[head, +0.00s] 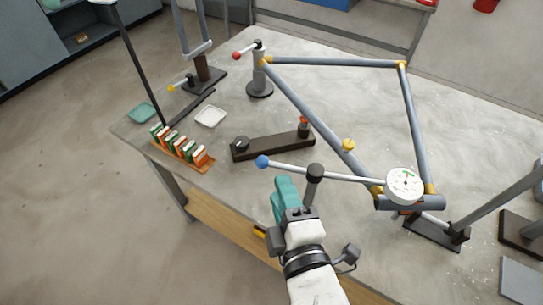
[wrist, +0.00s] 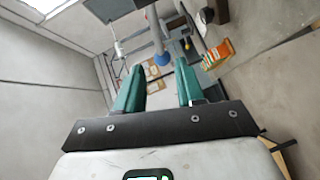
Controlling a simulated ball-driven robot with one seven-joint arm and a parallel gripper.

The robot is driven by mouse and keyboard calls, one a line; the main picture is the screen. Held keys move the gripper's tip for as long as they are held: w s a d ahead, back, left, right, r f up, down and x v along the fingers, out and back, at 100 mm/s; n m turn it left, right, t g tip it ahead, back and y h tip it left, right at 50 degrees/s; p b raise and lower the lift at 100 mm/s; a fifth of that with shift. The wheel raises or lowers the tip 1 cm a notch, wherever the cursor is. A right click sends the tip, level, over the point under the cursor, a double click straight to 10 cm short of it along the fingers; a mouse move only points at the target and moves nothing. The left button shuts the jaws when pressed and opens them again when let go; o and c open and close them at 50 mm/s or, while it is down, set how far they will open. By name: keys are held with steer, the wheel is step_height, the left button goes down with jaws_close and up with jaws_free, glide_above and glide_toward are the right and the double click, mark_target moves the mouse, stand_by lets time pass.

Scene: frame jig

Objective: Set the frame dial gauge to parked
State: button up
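The dial gauge (head: 404,184) has a round white face and sits at the right end of a pale swing arm (head: 345,177), beside the lower right joint of the bicycle frame (head: 318,118). The arm passes a dark post with a black cap (head: 315,172) and ends at the left in a blue ball (head: 262,162). My gripper (head: 284,181) has teal fingers and is just below and right of the ball in the head view. In the wrist view my gripper (wrist: 160,68) is open and empty, with the blue ball (wrist: 162,58) showing beyond the gap between its fingers.
A dark bar with a black knob (head: 273,145) lies behind the ball. An orange rack with several green and white pieces (head: 182,152) stands at the left table edge, near a white tray (head: 211,117). A red-tipped lever (head: 238,55) is at the back.

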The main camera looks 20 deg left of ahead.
steer(key=p+x, duration=0.1)
steer(key=x, duration=0.9)
steer(key=shift+w+d+f, duration=0.1)
jaws_close()
stand_by(0.4)
